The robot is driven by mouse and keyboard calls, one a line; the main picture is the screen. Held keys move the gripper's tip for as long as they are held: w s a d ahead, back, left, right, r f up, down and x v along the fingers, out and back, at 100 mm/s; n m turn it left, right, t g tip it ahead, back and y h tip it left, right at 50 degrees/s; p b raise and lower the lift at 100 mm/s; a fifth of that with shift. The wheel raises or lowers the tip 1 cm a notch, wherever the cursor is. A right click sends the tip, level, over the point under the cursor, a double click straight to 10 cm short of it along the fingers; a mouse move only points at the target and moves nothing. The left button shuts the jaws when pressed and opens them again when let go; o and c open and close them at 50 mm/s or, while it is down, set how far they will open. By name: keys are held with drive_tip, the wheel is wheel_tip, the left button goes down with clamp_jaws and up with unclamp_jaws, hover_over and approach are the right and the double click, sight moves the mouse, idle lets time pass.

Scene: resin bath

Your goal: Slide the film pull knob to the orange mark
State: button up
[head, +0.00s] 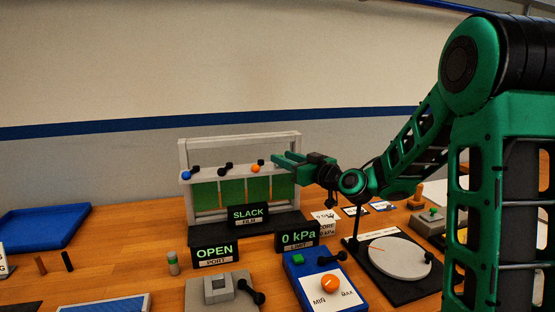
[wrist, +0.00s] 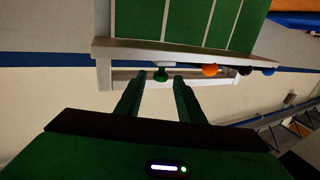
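A pale upright frame (head: 183,205) stands at the back of the table, with green film panels (head: 232,193) and a pale ledge across it. Along the ledge in the head view are a blue ball (head: 187,175), a dark knob (head: 223,170) and an orange ball (head: 255,168). In the head view my gripper (head: 282,161) hides that ledge end.
Displays reading SLACK (head: 250,216), OPEN (head: 214,253) and 0 kPa (head: 298,236) stand below the frame. In front are a blue dial box (head: 302,265), a grey switch box (head: 232,296) and a round disc (head: 400,258). A blue tray (head: 45,228) lies left.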

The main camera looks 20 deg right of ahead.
drive_tip(key=shift+x, duration=1.5)
clamp_jaws()
